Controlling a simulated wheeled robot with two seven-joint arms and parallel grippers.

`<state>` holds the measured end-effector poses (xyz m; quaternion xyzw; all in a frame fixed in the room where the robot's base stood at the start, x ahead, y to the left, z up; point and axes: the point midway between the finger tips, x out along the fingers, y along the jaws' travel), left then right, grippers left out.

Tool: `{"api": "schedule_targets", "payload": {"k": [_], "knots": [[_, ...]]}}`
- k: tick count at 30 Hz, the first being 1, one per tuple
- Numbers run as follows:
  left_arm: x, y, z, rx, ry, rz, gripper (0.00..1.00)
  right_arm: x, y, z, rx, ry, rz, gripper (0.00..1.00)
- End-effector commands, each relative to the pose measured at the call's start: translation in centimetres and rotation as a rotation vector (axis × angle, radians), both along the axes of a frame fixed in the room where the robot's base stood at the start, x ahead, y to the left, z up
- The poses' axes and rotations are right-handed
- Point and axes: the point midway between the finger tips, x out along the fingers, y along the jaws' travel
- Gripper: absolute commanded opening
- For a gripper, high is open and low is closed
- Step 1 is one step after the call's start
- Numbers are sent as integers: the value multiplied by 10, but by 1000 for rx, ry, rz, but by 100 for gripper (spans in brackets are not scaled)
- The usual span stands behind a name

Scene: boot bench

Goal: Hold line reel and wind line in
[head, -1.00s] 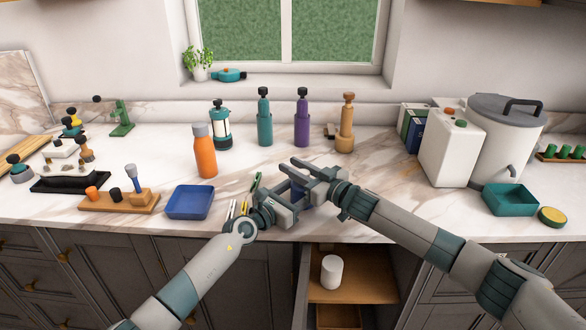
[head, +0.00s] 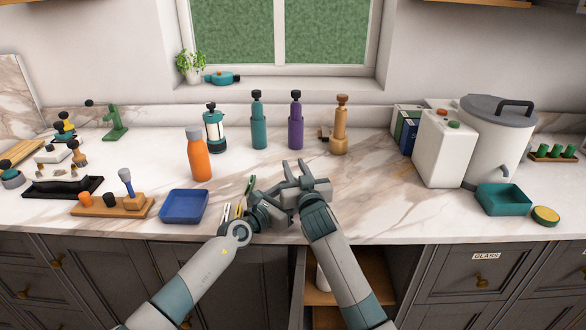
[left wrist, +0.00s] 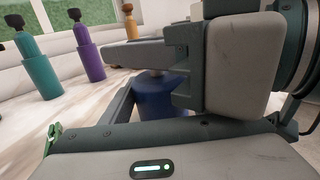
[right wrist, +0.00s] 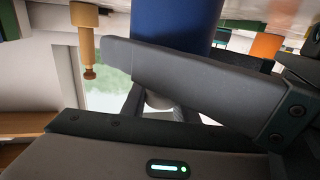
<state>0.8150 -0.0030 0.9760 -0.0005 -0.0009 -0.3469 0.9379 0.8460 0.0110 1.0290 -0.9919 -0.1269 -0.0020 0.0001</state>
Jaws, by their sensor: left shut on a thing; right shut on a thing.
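The line reel shows as a blue cylinder in the left wrist view (left wrist: 160,92) and in the right wrist view (right wrist: 172,22). In the head view my grippers hide it. My left gripper (head: 276,205) is shut on the reel low over the counter's front part. My right gripper (head: 306,178) is close against the left one, across the reel, and is also shut on a part of it. Its fingers cover the grip, so I cannot tell exactly which part. The line itself cannot be made out.
A blue tray (head: 184,206) and an orange bottle (head: 198,158) stand left of my grippers. Teal (head: 258,125), purple (head: 296,125) and tan (head: 340,130) bottles stand behind. A white box (head: 443,150) and a teal tray (head: 502,199) are at right.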

Motion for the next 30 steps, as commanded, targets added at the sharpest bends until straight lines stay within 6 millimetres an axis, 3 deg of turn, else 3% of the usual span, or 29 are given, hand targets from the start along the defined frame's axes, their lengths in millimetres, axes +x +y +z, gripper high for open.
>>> {"api": "schedule_targets", "payload": {"k": [18,19,21,30], "knots": [[-3,-4,-4,5,4,-7,28,0,0,2,0,-1,-36,4],[-3,-4,-4,5,4,-7,28,0,0,2,0,-1,-36,34],[-3,-3,-4,5,4,-7,28,0,0,1,0,0,-36,46],[-1,-1,-3,3,4,-3,28,0,-2,-1,-1,3,-38,46]]}}
